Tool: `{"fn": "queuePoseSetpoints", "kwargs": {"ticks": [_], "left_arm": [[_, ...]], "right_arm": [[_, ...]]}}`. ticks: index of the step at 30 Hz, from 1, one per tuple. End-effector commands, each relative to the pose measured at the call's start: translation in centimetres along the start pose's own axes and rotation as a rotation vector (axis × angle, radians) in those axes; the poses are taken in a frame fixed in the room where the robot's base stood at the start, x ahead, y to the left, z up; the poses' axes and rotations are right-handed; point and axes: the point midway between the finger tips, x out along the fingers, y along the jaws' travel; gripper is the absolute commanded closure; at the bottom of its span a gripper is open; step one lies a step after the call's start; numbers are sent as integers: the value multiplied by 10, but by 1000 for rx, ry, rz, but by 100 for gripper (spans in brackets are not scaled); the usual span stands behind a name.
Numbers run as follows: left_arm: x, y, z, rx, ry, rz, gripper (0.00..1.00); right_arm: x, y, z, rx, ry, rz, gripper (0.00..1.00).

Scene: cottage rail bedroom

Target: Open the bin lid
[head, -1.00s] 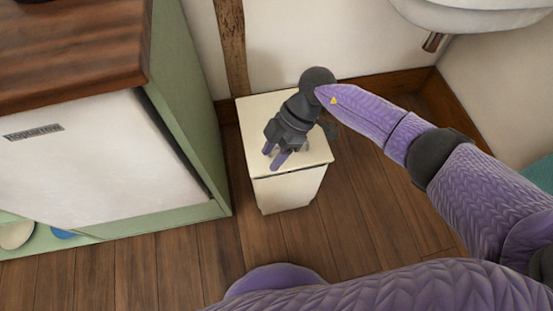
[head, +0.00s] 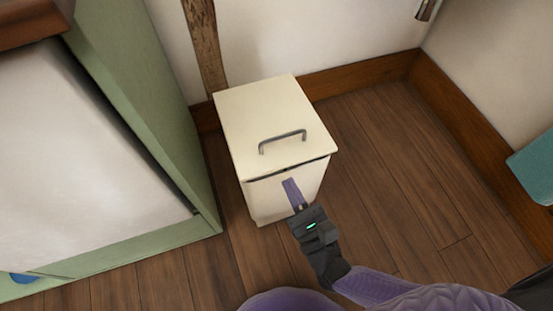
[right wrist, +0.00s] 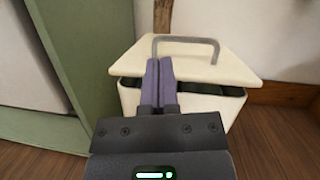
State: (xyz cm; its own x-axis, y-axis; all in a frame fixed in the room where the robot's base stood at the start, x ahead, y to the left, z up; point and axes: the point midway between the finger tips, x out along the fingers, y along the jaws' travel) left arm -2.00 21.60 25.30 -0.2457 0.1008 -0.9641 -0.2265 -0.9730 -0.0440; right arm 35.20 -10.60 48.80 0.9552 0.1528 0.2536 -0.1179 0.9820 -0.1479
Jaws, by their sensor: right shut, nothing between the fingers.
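The cream bin (head: 265,205) stands on the floor beside the green cabinet. Its flat lid (head: 255,110) has a grey bar handle (head: 283,140) near the front edge. In the right wrist view, a dark gap shows between the lid (right wrist: 215,65) and the bin body (right wrist: 205,105), so the front edge looks slightly apart from the body. My right gripper (head: 290,184) is shut and empty, with its purple fingers together at the bin's front, just below the lid edge. The fingertips (right wrist: 159,62) overlap the lid edge in the wrist view; contact is unclear. My left gripper is out of view.
The green cabinet (head: 140,110) with a white front panel (head: 80,160) stands close on the left. A wall with brown skirting (head: 365,75) and a wooden post (head: 204,45) is behind the bin. Wooden floor (head: 390,170) is clear to the right.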

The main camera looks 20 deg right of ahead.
Motion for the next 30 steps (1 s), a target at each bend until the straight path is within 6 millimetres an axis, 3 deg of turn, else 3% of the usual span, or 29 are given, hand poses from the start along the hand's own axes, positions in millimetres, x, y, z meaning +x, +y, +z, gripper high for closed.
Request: {"fn": "queuePoseSetpoints", "kwargs": {"ticks": [1,5,19,24,30], "left_arm": [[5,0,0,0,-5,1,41],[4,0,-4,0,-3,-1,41],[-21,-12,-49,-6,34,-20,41],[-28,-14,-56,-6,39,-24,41],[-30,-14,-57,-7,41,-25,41]], "right_arm": [[-11,-5,-18,58,73,-45,100],[-17,-13,-30,127,145,-106,100],[66,-21,-42,123,140,-105,100],[78,-22,-42,122,140,-104,100],[80,-23,-42,121,140,-103,100]]}}
